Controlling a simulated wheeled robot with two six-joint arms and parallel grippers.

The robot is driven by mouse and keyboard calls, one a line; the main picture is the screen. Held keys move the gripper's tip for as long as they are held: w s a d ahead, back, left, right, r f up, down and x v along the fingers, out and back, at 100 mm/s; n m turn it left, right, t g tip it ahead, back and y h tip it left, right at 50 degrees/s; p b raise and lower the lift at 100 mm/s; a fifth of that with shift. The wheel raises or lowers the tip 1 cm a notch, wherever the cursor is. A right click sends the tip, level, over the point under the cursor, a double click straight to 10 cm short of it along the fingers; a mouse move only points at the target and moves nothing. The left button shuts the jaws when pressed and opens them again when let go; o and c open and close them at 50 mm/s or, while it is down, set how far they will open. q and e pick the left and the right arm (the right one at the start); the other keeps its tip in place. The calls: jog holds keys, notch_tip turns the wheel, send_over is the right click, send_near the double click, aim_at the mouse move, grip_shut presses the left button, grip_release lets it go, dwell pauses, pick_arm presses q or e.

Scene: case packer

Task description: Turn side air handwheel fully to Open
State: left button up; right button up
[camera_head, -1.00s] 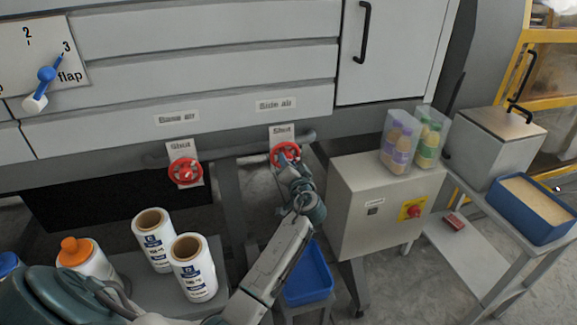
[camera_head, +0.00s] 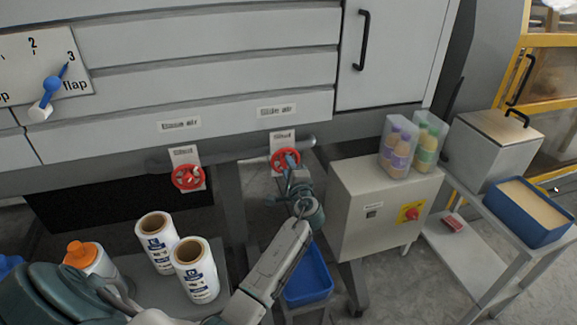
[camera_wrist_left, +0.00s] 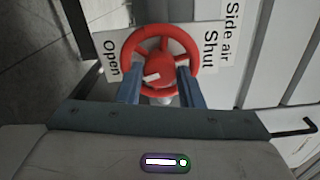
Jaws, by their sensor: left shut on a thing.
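The red side air handwheel (camera_head: 277,157) sits below the "Side air" label (camera_head: 277,111) on the machine front. In the left wrist view the handwheel (camera_wrist_left: 161,31) is seen face on, with a small white mark near its lower middle. Its plate (camera_wrist_left: 214,43) reads "Shut" on the right and "Open" on the left. My left gripper (camera_head: 291,159) is at the handwheel, with blue fingers (camera_wrist_left: 158,82) on either side of its lower part, shut on it. The fingers hide part of the rim. My right gripper is not in view.
A second red handwheel (camera_head: 187,177) under "Base air" is to the left. White rolls (camera_head: 197,280) stand lower left on a table. A blue bin (camera_head: 308,279) lies below my arm. A grey control box (camera_head: 381,215) with bottles on top stands close on the right.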

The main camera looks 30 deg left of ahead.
pick_arm(q)
jog(key=shift+m+p, duration=0.65)
jog(key=shift+m, duration=0.85)
jog(key=o, duration=1)
jog(key=shift+c, duration=0.2)
jog(key=b+v, duration=0.3)
jog(key=v, duration=0.7)
jog(key=shift+s+d+b, duration=0.25)
jog(key=shift+s+b, duration=0.05)
jog(key=shift+b, duration=0.1)
